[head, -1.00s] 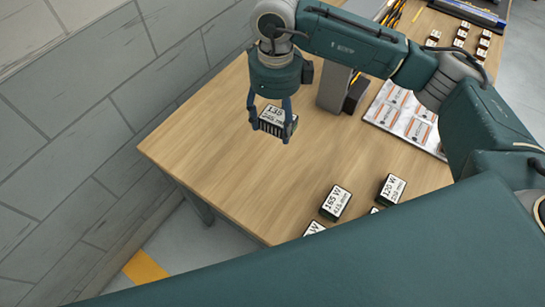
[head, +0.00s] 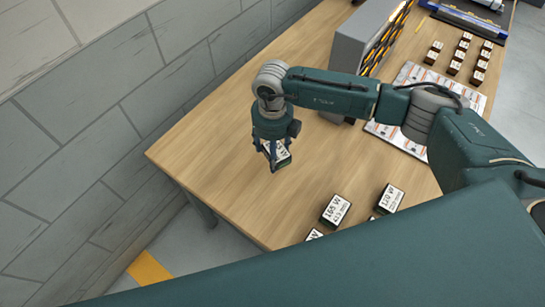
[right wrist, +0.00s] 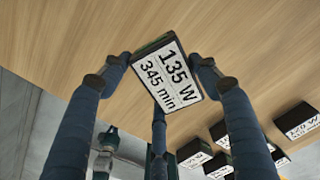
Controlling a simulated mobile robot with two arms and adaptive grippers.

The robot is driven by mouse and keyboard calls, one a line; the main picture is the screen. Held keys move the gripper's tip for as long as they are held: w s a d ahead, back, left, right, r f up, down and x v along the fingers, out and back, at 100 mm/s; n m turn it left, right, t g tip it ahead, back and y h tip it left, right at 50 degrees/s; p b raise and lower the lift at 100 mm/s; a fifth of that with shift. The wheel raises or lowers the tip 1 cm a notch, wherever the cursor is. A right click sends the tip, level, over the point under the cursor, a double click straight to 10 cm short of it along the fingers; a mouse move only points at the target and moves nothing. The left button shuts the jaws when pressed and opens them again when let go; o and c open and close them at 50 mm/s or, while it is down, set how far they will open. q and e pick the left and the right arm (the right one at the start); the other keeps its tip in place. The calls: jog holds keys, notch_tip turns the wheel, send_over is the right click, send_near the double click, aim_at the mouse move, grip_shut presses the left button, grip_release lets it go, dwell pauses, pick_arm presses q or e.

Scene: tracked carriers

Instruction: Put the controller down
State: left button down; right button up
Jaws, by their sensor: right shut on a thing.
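The controller is a dark box with a white label reading 135 W, 345 min (right wrist: 168,78). My right gripper (right wrist: 165,70) is shut on it, with a finger on each side in the right wrist view. In the head view the same gripper (head: 271,157) points down over the wooden table (head: 220,180), and the controller (head: 277,152) shows partly behind its fingers. Whether its underside touches the table I cannot tell. My left gripper is not in view.
Other labelled boxes (head: 336,210) stand near the front edge, and the right wrist view shows several (right wrist: 222,132). A grey rack (head: 368,42), a printed sheet (head: 410,78) and small dark boxes (head: 455,67) lie farther back. Wood around the held controller is bare. A block wall (head: 90,120) stands left.

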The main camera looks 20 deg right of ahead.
notch_tip(320, 180, down, 5)
jog(key=shift+r+p, duration=0.15)
jog(key=shift+p, duration=0.35)
jog(key=shift+f, duration=0.2)
jog(key=o, duration=1.4)
jog(key=shift+f, duration=0.1)
